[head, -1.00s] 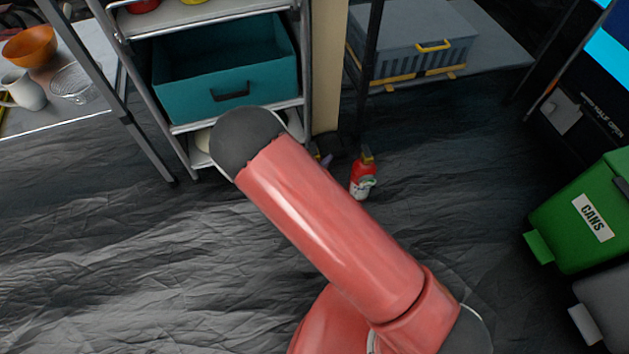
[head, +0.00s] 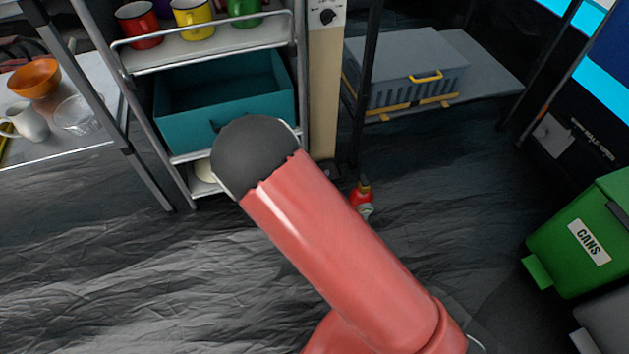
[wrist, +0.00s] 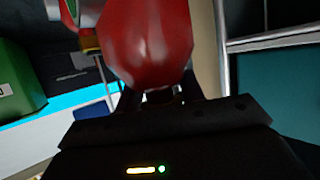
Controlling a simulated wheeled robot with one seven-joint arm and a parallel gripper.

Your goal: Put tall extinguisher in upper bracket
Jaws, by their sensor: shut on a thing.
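My gripper (wrist: 160,96) is shut on a red extinguisher (wrist: 145,40), whose rounded body fills the upper middle of the wrist view. Its full length is cut off there, and my arm hides the gripper in the head view. A second red extinguisher (head: 361,200) with a yellow top and pale label stands on the floor near the foot of the beige post (head: 324,95). It also seems to show at the top left of the wrist view (wrist: 92,42). I cannot make out the upper bracket in either view.
A shelf rack with mugs and a teal drawer (head: 185,125) stands left of the post. A grey crate (head: 405,70) sits on a low shelf to the right. A green bin (head: 580,235) is at far right. The floor at front left is clear.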

